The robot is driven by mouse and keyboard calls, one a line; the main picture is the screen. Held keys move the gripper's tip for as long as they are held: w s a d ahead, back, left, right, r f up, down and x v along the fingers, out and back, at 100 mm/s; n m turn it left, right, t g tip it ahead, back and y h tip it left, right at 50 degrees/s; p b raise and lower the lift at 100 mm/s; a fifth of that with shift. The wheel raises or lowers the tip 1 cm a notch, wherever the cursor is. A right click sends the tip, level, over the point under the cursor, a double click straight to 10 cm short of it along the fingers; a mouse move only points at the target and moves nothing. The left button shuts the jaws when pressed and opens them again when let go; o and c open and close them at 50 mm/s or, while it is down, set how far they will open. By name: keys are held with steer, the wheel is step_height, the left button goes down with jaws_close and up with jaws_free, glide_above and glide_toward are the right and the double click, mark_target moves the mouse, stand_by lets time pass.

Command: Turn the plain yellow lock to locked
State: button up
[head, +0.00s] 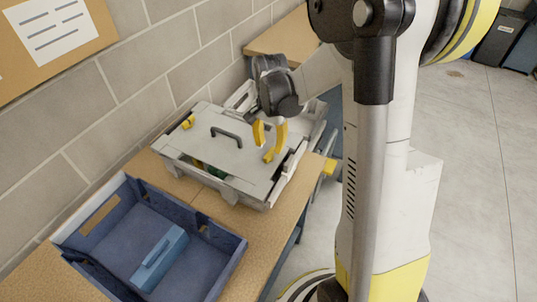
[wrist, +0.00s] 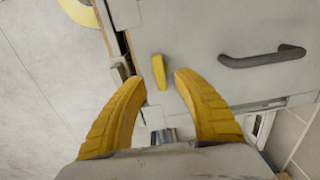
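A grey lidded case (head: 213,150) stands on the wooden bench, with a dark handle (head: 226,137) on its lid. A small plain yellow lock (head: 268,157) sits near the lid's right edge. In the wrist view the lock (wrist: 158,71) is a short upright bar, just beyond and between the fingertips. My gripper (head: 268,138) is over that side of the lid, with its yellow fingers apart and nothing between them. In the wrist view, my gripper (wrist: 158,82) is open; contact with the lock cannot be told. Another yellow piece (head: 188,121) sits at the lid's left edge.
A blue open crate (head: 230,266) holding a blue block (head: 160,258) stands in front of the case on the bench (head: 270,228). A block wall (head: 165,65) runs close behind. Open floor (head: 470,180) lies to the right.

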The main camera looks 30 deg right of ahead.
mark_target(270, 152)
steer(key=shift+f+b, duration=0.45)
steer(key=shift+f, duration=1.55)
jaws_close()
